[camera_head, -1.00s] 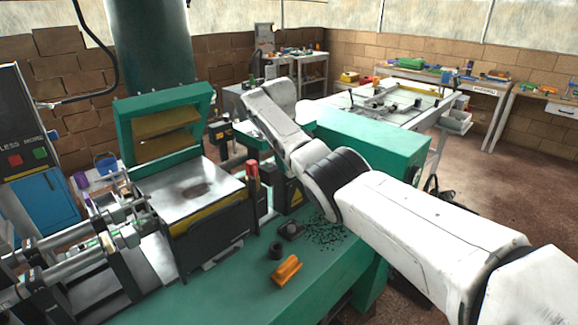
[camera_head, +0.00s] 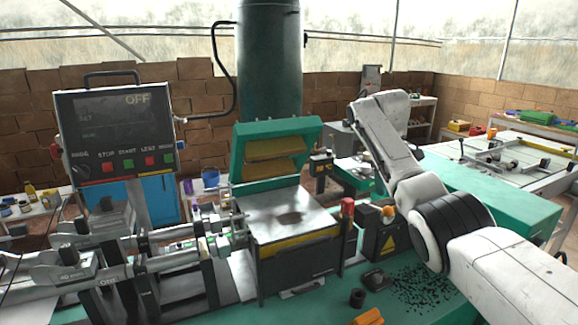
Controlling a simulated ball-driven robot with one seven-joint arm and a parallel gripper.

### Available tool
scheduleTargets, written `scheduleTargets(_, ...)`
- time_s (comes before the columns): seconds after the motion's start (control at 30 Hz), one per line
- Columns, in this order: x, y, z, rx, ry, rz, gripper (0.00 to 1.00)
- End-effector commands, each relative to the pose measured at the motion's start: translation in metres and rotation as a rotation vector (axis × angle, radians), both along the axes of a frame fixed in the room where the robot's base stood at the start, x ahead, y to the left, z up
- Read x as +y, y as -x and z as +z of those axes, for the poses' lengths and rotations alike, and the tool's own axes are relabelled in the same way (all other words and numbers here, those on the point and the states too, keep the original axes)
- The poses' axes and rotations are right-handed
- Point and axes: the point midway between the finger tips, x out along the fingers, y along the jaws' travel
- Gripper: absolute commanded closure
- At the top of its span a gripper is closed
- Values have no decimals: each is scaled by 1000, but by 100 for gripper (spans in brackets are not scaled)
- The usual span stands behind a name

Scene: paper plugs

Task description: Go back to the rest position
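My white arm reaches in from the lower right of the head view, over the green machine bench (camera_head: 500,190). Its wrist end bends upward and away behind the machine. My gripper is not seen; the arm's far end shows no fingers. The press machine stands at the centre with its green framed lid (camera_head: 275,150) raised over a flat metal plate (camera_head: 287,215).
A control box (camera_head: 118,130) reading OFF stands at left. A small black cylinder (camera_head: 357,297), an orange block (camera_head: 368,317) and dark scattered bits (camera_head: 420,286) lie on the bench near my arm. Work tables stand at the back right.

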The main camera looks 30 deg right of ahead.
Motion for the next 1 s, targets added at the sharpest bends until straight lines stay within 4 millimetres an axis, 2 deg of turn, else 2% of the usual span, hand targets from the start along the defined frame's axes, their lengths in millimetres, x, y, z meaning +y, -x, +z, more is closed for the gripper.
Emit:
scheduleTargets(0.2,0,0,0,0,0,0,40)
scheduleTargets(0.27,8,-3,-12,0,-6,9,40)
scheduleTargets(0.37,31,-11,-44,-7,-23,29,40)
scheduleTargets(0.5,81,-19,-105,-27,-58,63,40)
scheduleTargets(0.63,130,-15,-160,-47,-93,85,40)
scheduleTargets(0.77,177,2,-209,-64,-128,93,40)
scheduleTargets(0.87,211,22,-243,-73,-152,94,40)
scheduleTargets(1.0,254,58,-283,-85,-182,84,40)
